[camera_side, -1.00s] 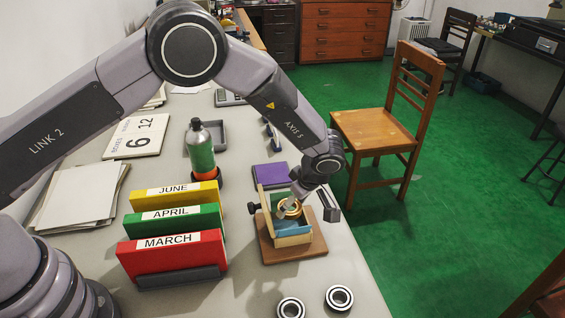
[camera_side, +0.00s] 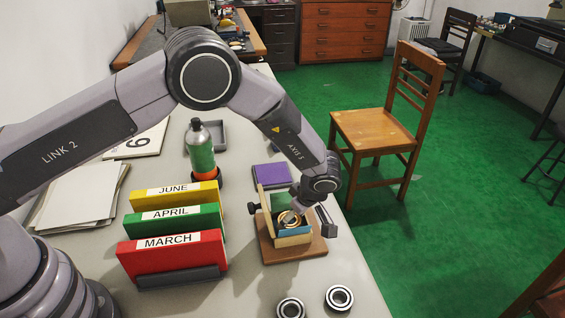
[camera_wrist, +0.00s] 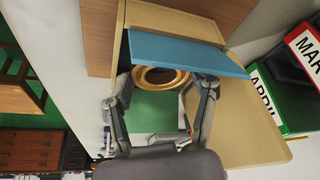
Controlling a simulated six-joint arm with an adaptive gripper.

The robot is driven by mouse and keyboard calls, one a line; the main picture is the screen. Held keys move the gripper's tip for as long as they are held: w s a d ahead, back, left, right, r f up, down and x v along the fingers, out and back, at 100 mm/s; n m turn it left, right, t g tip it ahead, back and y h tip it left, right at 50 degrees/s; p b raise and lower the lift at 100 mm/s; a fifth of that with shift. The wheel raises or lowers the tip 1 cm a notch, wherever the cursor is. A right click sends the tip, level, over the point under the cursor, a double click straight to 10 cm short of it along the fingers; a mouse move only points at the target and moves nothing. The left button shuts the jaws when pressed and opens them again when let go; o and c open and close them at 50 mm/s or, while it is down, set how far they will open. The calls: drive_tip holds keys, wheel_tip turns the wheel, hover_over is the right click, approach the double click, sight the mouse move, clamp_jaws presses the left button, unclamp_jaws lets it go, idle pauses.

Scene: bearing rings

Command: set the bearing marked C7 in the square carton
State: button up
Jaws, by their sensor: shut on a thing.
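A brass-coloured bearing ring (camera_side: 288,219) is between my gripper's fingers, inside the open carton. It also shows in the wrist view (camera_wrist: 152,85), between both fingers. No C7 mark can be read on it. My gripper (camera_wrist: 161,88) is shut on this ring and reaches into the carton from above. In the side view the gripper (camera_side: 293,212) partly hides the ring. The carton (camera_side: 294,241) has tan walls and blue and green panels; its blue panel (camera_wrist: 185,52) lies close to the ring in the wrist view. Whether the ring touches the carton floor cannot be told.
The carton stands on a brown wooden board (camera_side: 276,256) with a black knob (camera_side: 254,208) at its left. Two steel bearings (camera_side: 291,309) (camera_side: 339,298) lie at the table's front. Red, green and yellow month files (camera_side: 170,256) stand left. A purple pad (camera_side: 271,175) lies behind.

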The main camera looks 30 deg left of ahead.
drive_tip(key=o, duration=1.3)
drive_tip(key=shift+r, duration=3)
